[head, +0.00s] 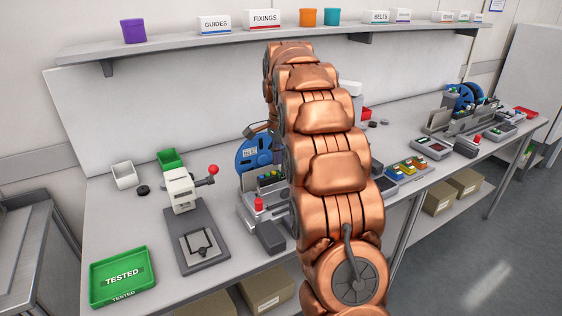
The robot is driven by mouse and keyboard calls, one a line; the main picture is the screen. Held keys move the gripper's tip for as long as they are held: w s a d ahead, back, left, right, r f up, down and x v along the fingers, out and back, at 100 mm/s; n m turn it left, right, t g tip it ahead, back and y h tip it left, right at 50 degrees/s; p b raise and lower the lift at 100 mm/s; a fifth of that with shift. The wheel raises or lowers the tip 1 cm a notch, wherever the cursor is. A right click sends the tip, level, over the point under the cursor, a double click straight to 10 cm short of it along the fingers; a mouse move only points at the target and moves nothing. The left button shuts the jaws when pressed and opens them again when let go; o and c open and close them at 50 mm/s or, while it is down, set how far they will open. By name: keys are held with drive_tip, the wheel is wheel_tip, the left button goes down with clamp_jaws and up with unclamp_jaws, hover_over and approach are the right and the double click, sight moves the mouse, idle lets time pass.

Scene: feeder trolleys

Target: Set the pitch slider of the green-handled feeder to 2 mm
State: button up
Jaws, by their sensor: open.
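A feeder trolley (245,214) with a blue reel (250,155) stands at the centre of the bench, partly hidden behind my copper arm. Small green and blue parts show below its reel, and a red knob (259,204) stands at its front. A second feeder group (466,124) with blue reels (462,97) stands at the back right. I cannot tell which feeder has the green handle. No pitch slider or scale can be made out.
A green TESTED tray (123,276) and a press with a red-balled lever (183,190) stand at the left. White (124,175) and green (170,158) bins stand behind. A coloured block set (405,170) lies right of my arm. A shelf (200,48) runs above the bench.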

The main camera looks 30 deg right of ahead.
drive_tip(key=shift+f, duration=0.2)
drive_tip(key=shift+c, duration=0.3)
clamp_jaws()
idle(0.3)
